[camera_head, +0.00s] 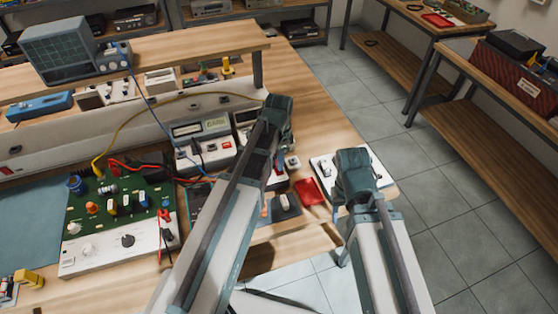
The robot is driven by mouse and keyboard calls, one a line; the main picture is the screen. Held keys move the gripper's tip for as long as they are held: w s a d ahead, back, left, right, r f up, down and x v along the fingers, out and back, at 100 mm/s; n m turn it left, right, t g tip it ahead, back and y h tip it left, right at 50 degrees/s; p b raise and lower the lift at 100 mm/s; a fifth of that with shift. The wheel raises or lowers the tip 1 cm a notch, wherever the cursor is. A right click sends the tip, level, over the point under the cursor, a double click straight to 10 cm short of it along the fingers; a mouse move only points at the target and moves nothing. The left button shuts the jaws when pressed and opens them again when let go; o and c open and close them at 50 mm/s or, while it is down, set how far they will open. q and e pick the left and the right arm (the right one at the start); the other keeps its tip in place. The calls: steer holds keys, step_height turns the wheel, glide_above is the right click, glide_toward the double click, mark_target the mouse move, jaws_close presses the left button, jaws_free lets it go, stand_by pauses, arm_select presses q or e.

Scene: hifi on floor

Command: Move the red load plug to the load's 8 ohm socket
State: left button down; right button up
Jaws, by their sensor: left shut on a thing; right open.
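My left gripper (277,125) is over the bench near the white boxes at the back right. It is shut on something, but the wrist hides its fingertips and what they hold. My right gripper (355,170) is open, above a white panel (325,172) at the bench's right end, and covers part of it. A red lead (125,165) runs from the green circuit board (120,205) to the right and passes near a white meter (205,150). I cannot clearly make out the red load plug, the load or its 8 ohm socket.
A grey oscilloscope (60,50) stands on the raised shelf (190,42). Blue and yellow leads hang from the shelf area onto the bench. A red cloth-like item (309,191) lies between my arms. Tiled floor is clear to the right, before another wooden bench (495,110).

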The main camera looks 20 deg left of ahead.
arm_select(q)
steer(key=shift+f+b, duration=0.65)
steer(key=shift+f, duration=0.05)
stand_by(2.1)
steer(key=c, duration=0.7)
jaws_free()
step_height(320, 180, up, 14)
steer(key=p, duration=1.3)
steer(key=shift+f+p, duration=0.1)
steer(key=shift+p, duration=0.3)
step_height(320, 180, up, 5)
steer(key=p, duration=0.5)
